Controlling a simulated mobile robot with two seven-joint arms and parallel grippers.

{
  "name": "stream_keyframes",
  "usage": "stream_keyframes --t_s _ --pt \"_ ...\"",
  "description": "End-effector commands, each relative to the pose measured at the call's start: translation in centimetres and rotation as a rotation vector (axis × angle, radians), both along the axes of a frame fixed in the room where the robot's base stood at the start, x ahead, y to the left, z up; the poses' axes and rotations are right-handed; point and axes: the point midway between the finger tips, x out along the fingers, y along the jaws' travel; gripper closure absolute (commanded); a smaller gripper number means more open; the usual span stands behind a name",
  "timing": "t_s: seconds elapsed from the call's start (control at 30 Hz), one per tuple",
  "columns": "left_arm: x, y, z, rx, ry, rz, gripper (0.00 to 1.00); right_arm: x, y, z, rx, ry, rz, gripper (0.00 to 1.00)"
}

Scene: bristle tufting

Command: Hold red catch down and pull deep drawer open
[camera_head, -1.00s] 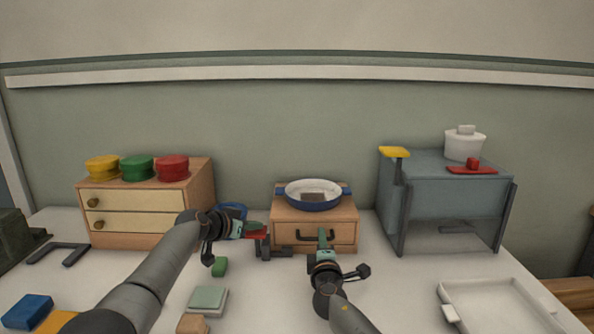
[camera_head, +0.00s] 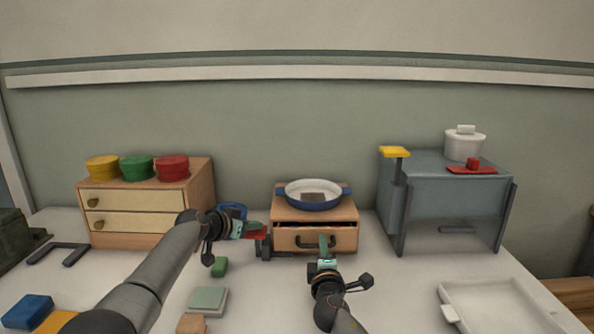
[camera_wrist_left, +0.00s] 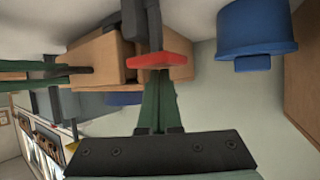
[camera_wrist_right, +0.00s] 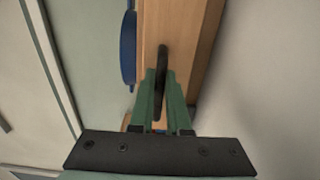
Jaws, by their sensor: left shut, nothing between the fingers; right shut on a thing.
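The deep drawer (camera_head: 290,241) is in the small wooden cabinet (camera_head: 278,207) at the middle of the table. A dark gap shows above its front, so it stands slightly open. My right gripper (camera_head: 324,242) is shut on its black handle (camera_head: 308,243); the handle (camera_wrist_right: 162,72) also shows between the fingers in the right wrist view. The red catch (camera_head: 257,234) is at the cabinet's left side on a dark post. My left gripper (camera_head: 250,230) is shut and empty, with its fingertips at the red catch; the catch (camera_wrist_left: 160,61) lies across the fingertips in the left wrist view.
A blue-rimmed pan (camera_head: 313,194) sits on the cabinet. A wooden drawer unit (camera_head: 200,180) with round lidded pots stands left. A grey cabinet (camera_head: 450,190) stands right, a white tray (camera_head: 500,305) at front right. A green block (camera_head: 219,267) lies near my left arm.

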Motion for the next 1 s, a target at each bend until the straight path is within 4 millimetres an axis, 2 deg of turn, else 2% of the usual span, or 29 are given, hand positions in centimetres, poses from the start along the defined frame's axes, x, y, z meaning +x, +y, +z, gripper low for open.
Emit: stream_keyframes --t_s 0.43,0.77,0.8,1.0 --pt "0.0 0.0 -0.1 0.002 0.003 0.000 1.00 -1.8 0.3 0.0 0.002 0.000 0.006 1.00" --pt "0.0 0.0 -0.1 0.002 0.003 0.000 1.00 -2.0 0.2 0.1 0.001 -0.001 0.005 1.00" --pt "0.0 0.0 -0.1 0.002 0.003 0.000 1.00 -2.0 0.2 0.1 0.001 -0.001 0.006 0.83" --pt "0.0 0.0 -0.1 0.002 0.003 0.000 1.00 -2.0 0.1 0.1 0.000 -0.001 0.003 0.61"
